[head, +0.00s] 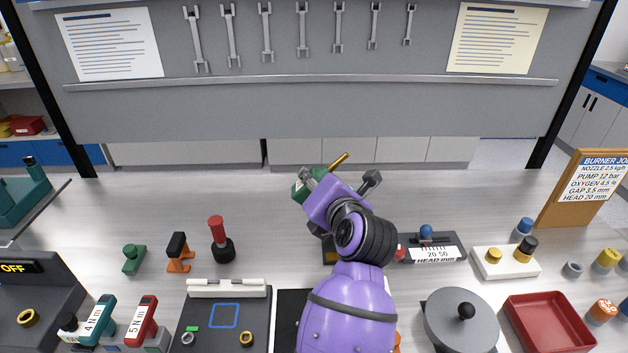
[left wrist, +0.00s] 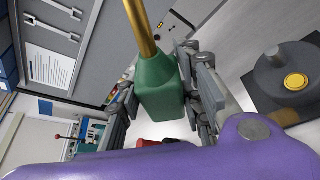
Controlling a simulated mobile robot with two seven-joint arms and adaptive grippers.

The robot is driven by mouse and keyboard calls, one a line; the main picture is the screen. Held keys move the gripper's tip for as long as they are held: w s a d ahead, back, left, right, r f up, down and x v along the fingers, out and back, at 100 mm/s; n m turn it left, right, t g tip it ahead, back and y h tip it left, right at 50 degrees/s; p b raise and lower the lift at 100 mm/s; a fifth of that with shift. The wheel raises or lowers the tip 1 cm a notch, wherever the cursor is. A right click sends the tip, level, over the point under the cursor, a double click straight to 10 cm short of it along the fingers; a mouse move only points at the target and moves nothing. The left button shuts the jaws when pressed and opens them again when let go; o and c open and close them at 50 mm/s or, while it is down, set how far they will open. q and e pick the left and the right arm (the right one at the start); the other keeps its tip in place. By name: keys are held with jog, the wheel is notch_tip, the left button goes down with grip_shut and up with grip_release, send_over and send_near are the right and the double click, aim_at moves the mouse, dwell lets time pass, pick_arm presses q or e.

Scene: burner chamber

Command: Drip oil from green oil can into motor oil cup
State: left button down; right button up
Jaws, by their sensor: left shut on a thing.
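The green oil can (head: 301,190) with a long brass spout (head: 339,161) is held between the fingers of my left gripper (head: 338,183). In the left wrist view the can (left wrist: 158,88) sits between both fingers, and its spout runs to the top of the picture. In the head view the spout points up and right, above the far part of the table. The left wrist view also shows a dark grey block with a round brass top (left wrist: 295,81), apart from the can; I cannot tell whether this is the motor oil cup. My arm hides the middle of the table.
A red-topped dark post (head: 218,240) and an orange stand (head: 179,253) are left of my arm. A gauge plate (head: 432,250), a white block with knobs (head: 505,262), a lidded grey pot (head: 460,322) and a red tray (head: 547,325) are to the right. The table's far strip looks clear.

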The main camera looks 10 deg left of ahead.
pick_arm(q)
jog(key=shift+d+f, duration=0.1)
jog(key=shift+f, duration=0.05)
jog(key=n+h, duration=0.2)
jog(key=n, duration=0.1)
jog(key=shift+d+r+n+h, duration=0.15)
jog(key=shift+r+n+h, duration=0.05)
jog(key=shift+n+h, duration=0.1)
jog(key=s+a+r, duration=0.8)
jog(key=s, duration=0.2)
pick_arm(e)
jog(key=shift+s+a+f, duration=0.15)
jog(key=shift+s+f, duration=0.45)
jog(key=shift+s, duration=0.05)
pick_arm(q)
jog(key=shift+a, duration=0.1)
pick_arm(e)
jog(key=shift+a, duration=0.1)
